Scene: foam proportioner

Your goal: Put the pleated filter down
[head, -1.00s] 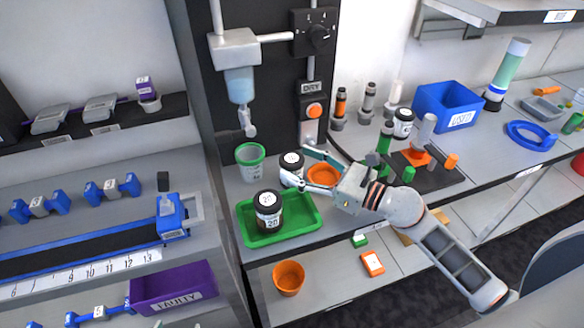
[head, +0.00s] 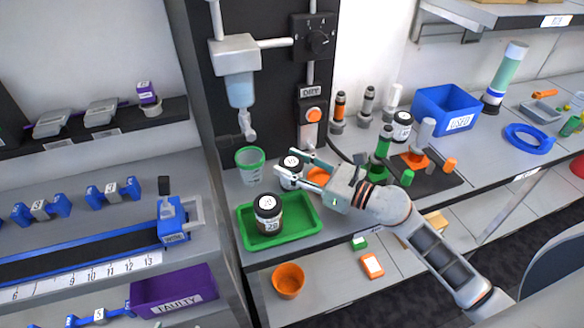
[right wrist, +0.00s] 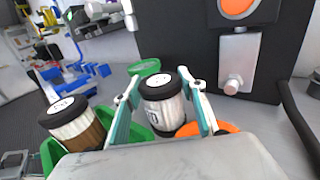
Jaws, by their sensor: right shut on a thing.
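The pleated filter (head: 289,180), a white ribbed cylinder with a black cap, stands upright behind the green tray (head: 310,207). In the right wrist view the filter (right wrist: 165,106) is between the two fingers. My right gripper (head: 284,162) is shut on it. I cannot tell whether its base touches the bench. A second filter, brownish with a black cap and marked 20 (head: 268,220), stands in the tray; it is also at the left of the right wrist view (right wrist: 80,128). My left gripper is not in view.
A clear green-rimmed beaker (head: 250,170) stands behind the tray, left of the held filter. An orange dish (head: 318,176) lies partly under my right gripper. A black panel with a dial (head: 319,37) rises behind. The tray's right part is free.

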